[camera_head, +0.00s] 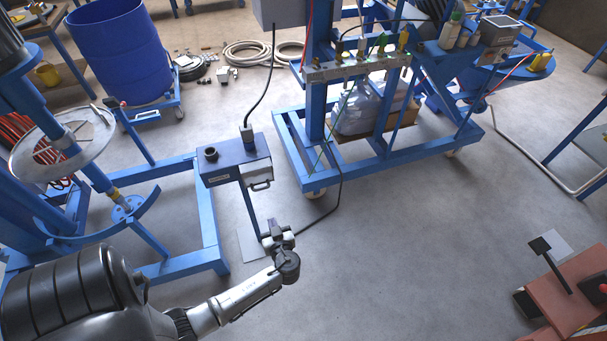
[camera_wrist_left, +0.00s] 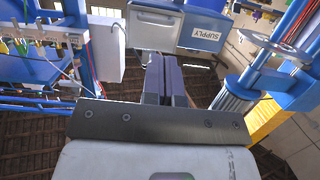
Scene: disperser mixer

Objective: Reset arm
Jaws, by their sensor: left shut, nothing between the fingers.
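My left arm (camera_head: 240,298) comes in from the lower left of the head view and reaches up to the middle. My left gripper (camera_head: 271,228) is in front of the blue-grey supply box on its post. In the left wrist view its two purple-grey fingers (camera_wrist_left: 166,78) lie together with nothing between them. The supply box (camera_head: 234,160) has a grey front drawer and a black cable plugged in on top. Its SUPPLY label (camera_wrist_left: 208,34) shows in the left wrist view. My right gripper is not in view.
A blue mixer frame (camera_head: 207,225) with a round steel disc (camera_head: 62,146) stands left. A blue drum (camera_head: 118,52) is behind it. A blue wheeled rack (camera_head: 390,168) stands ahead. A red-brown bench (camera_head: 575,285) is lower right. The grey floor at centre right is clear.

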